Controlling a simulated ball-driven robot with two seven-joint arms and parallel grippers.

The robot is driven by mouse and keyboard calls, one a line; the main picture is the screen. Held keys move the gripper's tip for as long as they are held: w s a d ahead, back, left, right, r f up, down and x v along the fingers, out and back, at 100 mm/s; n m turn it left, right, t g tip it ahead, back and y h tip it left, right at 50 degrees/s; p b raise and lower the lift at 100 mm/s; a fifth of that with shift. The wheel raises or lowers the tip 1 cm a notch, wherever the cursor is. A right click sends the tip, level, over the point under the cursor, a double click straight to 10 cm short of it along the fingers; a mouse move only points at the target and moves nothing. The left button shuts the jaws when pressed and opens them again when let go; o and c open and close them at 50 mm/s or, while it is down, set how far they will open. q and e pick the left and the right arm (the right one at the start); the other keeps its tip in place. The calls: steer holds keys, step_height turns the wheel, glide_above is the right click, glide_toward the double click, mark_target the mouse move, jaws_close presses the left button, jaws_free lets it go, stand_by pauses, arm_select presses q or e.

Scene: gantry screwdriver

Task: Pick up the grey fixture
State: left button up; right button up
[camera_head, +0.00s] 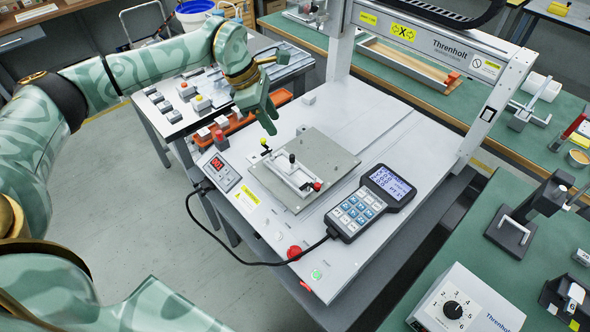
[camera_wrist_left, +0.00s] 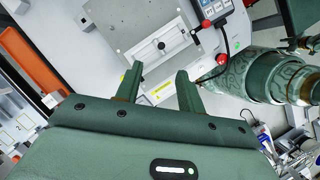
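The grey fixture (camera_head: 290,172) is a light grey frame with a black knob, a red ball at one end and a yellow ball at the other. It lies on a square grey metal plate (camera_head: 328,150) on the gantry machine's bed. It also shows in the left wrist view (camera_wrist_left: 160,46), beyond the fingertips. My left gripper (camera_head: 268,117) is above and behind the fixture, apart from it. In the wrist view its two fingers (camera_wrist_left: 162,80) are spread with nothing between them.
A handheld keypad (camera_head: 370,203) with a cable lies right of the plate. A red-display box (camera_head: 222,171) sits at left. The gantry post (camera_head: 497,110) stands at right. An orange tray (camera_head: 240,122) with small blocks is behind the left edge. The bed behind the plate is mostly clear.

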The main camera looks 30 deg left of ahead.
mark_target(292, 155)
arm_select(q)
steer(key=b+x, duration=0.2)
steer(key=x, duration=0.8)
steer(key=shift+w, duration=0.1)
steer(key=x, duration=0.1)
steer(key=b+x, duration=0.1)
steer(key=x, duration=0.1)
steer(key=b+x, duration=0.1)
steer(key=x, duration=0.1)
steer(key=shift+s+f, duration=0.2)
steer(key=shift+s, duration=0.1)
steer(key=shift+d+r, duration=0.1)
jaws_close()
